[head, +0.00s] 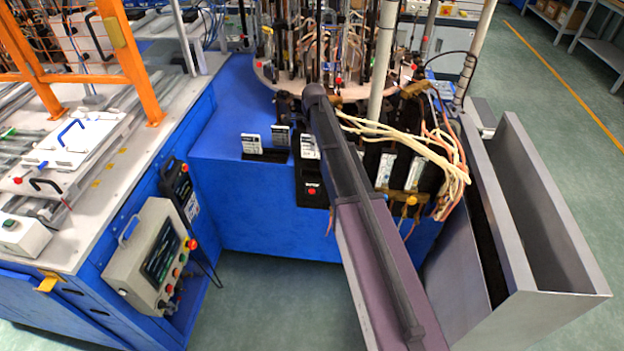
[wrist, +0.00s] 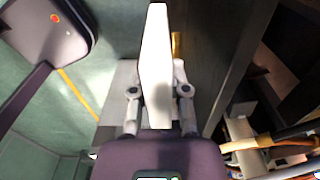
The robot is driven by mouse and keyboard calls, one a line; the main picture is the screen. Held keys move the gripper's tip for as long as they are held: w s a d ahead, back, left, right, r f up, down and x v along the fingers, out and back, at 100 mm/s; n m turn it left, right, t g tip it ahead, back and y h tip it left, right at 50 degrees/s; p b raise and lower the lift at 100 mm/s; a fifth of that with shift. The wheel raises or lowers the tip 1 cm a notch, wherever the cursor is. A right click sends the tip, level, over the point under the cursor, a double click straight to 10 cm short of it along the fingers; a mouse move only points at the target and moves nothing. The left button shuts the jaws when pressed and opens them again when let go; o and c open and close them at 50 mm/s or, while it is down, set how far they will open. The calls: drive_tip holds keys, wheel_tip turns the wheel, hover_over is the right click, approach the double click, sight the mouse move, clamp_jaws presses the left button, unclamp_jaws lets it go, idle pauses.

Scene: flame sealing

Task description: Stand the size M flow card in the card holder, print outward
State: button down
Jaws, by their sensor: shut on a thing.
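In the wrist view my gripper (wrist: 158,94) is shut on a white card (wrist: 155,60). The card shows as a narrow blank strip, standing up past the fingertips, and no print can be read on it. In the head view my arm covers the middle, and I cannot make out the gripper or the held card. Cards with dark print stand on the blue machine top: one at the left (head: 251,144), one behind it (head: 280,136), and one partly hidden by my arm (head: 309,146). A dark card holder (head: 265,155) lies at the left card's foot.
A black box with a red button (head: 312,191) is on the blue front beside my arm. Pale hoses (head: 400,132) and burner fittings crowd the area right of the arm. A grey metal chute (head: 545,215) stands at the right. The blue top (head: 222,125) is clear at the left.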

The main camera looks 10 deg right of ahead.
sight(314, 157)
drive_tip(key=shift+f, duration=0.1)
wheel_tip(314, 157, down, 6)
drive_tip(key=b, duration=0.6)
idle(0.4)
drive_tip(key=shift+f+b, duration=1.9)
drive_tip(key=shift+b, duration=0.15)
drive_tip(key=shift+f, duration=0.15)
drive_tip(key=c, duration=0.6)
unclamp_jaws()
